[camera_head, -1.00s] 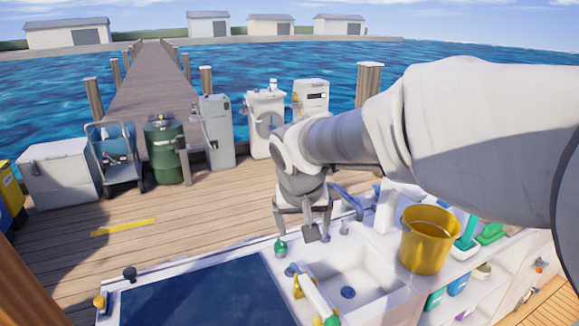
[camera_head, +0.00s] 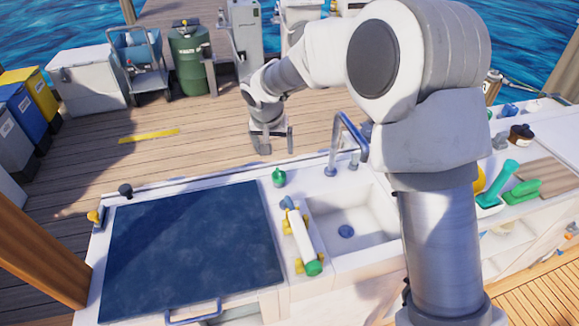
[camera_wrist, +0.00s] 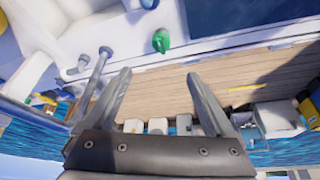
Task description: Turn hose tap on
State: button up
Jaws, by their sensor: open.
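My gripper (camera_head: 275,141) is open and empty, pointing down near the far edge of the counter. Its two spread fingers (camera_wrist: 158,76) also show in the wrist view. A small green fitting (camera_head: 279,177) stands on the counter just in front of the gripper, left of the faucet; it also shows in the wrist view (camera_wrist: 160,41), beyond the fingertips and apart from them. A yellow tap-like fitting (camera_head: 96,216) sits at the counter's left corner. I cannot tell which fitting is the hose tap.
The tall faucet (camera_head: 345,140) and sink (camera_head: 365,222) are right of the green fitting. A white cylinder (camera_head: 299,236) with yellow brackets and a dark blue hatch lid (camera_head: 190,250) lie nearer. A black knob (camera_head: 125,190) stands far left.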

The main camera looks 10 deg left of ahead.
aim_at(279, 173)
jog(key=x, duration=1.8)
jog(key=shift+a, duration=0.15)
jog(key=c, duration=1.4)
jog(key=shift+o, duration=0.2)
